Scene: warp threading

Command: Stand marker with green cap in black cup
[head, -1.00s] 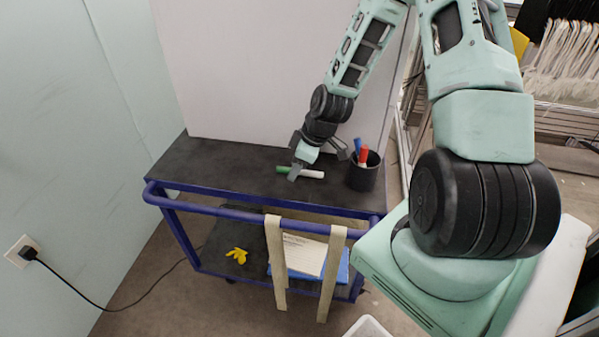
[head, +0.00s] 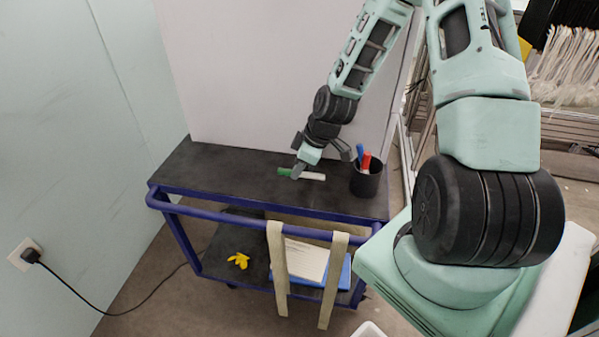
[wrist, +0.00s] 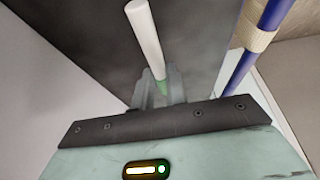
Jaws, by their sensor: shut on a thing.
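The marker with the green cap lies level at the cart's dark top; its white body (head: 313,176) points right and its green cap (head: 284,172) points left. My gripper (head: 298,171) is shut on the marker near its cap end. In the wrist view the white body (wrist: 147,38) extends away from my gripper (wrist: 160,92), and a bit of green shows between the fingers. I cannot tell whether the marker still touches the top. The black cup (head: 366,181) stands upright to the right of the marker, holding a blue marker (head: 360,152) and a red marker (head: 367,162).
The dark cart top (head: 225,165) is clear to the left. A blue rail (head: 230,211) runs along its front, with beige straps (head: 277,265) hanging from it. A white wall stands behind. A yellow object (head: 239,261) and papers (head: 305,259) are on the lower shelf.

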